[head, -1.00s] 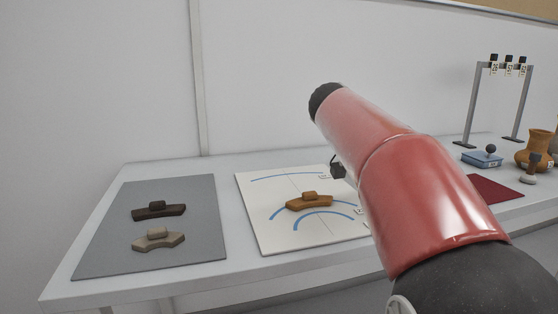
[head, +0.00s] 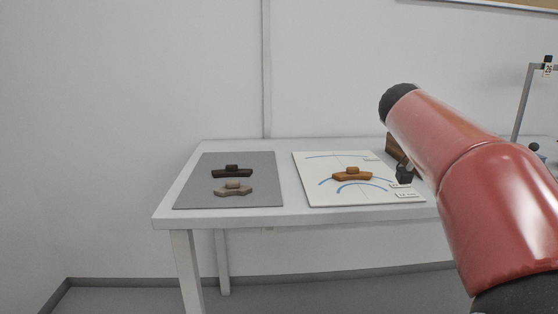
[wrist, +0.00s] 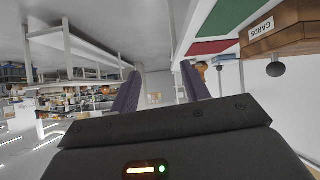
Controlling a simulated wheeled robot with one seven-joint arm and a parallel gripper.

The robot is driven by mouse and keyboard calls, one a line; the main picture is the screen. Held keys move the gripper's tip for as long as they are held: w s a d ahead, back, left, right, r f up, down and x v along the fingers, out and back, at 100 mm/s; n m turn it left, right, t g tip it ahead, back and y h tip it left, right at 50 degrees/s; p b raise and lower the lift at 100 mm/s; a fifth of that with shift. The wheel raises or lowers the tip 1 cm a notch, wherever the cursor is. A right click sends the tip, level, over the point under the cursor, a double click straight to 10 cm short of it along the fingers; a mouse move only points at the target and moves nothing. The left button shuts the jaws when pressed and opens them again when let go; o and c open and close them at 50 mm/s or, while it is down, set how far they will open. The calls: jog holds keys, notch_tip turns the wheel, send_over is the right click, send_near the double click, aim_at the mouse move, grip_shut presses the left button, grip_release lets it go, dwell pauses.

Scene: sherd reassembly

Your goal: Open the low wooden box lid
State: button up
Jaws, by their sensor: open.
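The wooden box (wrist: 290,32) is at the upper right of the wrist view, with a white label reading CARDS and a dark round knob (wrist: 274,69) on it. I cannot tell the state of its lid. In the head view, a brown wooden piece (head: 394,147), likely part of this box, shows behind my red arm. My gripper (wrist: 160,85) is open and empty, with its two purple fingers apart. It is clear of the box, which lies to its right in the wrist view. In the head view my arm hides most of that area.
A grey mat (head: 196,193) holds a dark sherd (head: 232,174) and a pale sherd (head: 233,190). A white board (head: 313,190) with blue arcs holds an orange-brown sherd (head: 352,176). A grey stand (head: 525,100) is at right. A green mat (wrist: 215,20) lies near the box.

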jog(key=s+a+f+n+t+y+p, duration=0.3)
jog(key=s+a+f+n+y, duration=0.3)
jog(key=s+a+f+n, duration=0.2)
jog(key=shift+s+a+n+p, duration=0.35)
jog(key=shift+s+a+n, duration=0.3)
jog(key=shift+a, duration=0.35)
jog(key=s+a+f+n+y+p, duration=0.1)
jog(key=s+a+f+n, duration=0.1)
jog(key=s+a, duration=0.1)
jog(key=s+a+f+n+t+y, duration=0.1)
jog(key=s+a+f+n+y, duration=0.1)
jog(key=s+a+f, duration=0.1)
jog(key=s+a+f+n+y+p, duration=0.1)
jog(key=s+a+f+n+y, duration=0.1)
jog(key=s+a+f, duration=0.1)
jog(key=shift+s+a+f+t+p, duration=0.1)
jog(key=shift+s+a+t+p, duration=0.2)
jog(key=shift+a, duration=0.35)
jog(key=shift+s+a+f+n, duration=0.1)
jog(key=shift+a+f+n, duration=0.05)
jog(key=shift+f+n, duration=0.15)
